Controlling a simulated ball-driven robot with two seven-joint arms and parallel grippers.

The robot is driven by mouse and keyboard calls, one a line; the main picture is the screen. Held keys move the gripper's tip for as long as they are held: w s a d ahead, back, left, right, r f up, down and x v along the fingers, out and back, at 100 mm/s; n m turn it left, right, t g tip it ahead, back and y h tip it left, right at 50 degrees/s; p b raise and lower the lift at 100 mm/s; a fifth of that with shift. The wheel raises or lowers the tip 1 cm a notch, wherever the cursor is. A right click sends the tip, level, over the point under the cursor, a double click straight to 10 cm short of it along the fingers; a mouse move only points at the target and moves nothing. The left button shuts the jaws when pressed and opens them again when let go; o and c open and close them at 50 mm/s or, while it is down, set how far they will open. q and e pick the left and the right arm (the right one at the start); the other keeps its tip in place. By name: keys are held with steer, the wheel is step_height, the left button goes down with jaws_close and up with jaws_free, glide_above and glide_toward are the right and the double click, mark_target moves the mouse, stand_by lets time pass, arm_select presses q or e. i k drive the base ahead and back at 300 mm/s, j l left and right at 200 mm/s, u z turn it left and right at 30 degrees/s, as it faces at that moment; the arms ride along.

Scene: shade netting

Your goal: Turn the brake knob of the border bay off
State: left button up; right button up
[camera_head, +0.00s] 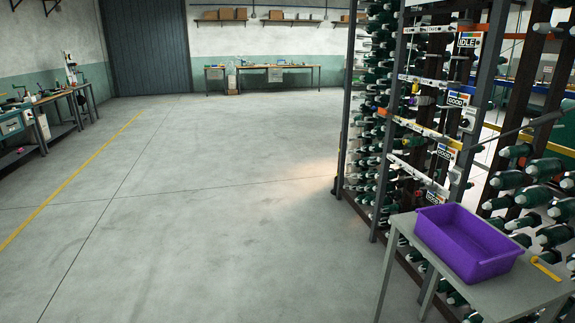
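A tall rack (388,120) of dark posts and green-and-white spools stands on the right. Its near side carries several stacked bays with label strips. A sign reading IDLE (469,40) is at the top. Below it are signs that seem to read GOOD (457,99), with another lower down (445,152). A small pale box with a dark round spot, perhaps a knob (465,122), sits beside the upper GOOD sign. The strip lettering is too small to read, so I cannot tell which bay is the border bay or how its knob is set. Neither gripper shows.
A grey table (480,297) with a purple bin (466,243) and a yellow tool (546,268) stands before the rack at lower right. Open concrete floor fills the middle and left. Workbenches line the left (55,97) and back (263,67) walls.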

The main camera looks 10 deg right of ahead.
mark_target(464, 123)
steer(key=i+j+z, duration=0.1)
steer(key=i+z, duration=0.25)
steer(key=i, duration=0.2)
steer(key=i+j+z, duration=0.35)
steer(key=i, duration=0.2)
steer(key=i+j+z, duration=0.35)
steer(key=i, duration=0.2)
steer(key=i+j+z, duration=0.75)
steer(key=j, duration=0.15)
steer(key=k+l, duration=0.05)
steer(key=k, duration=0.05)
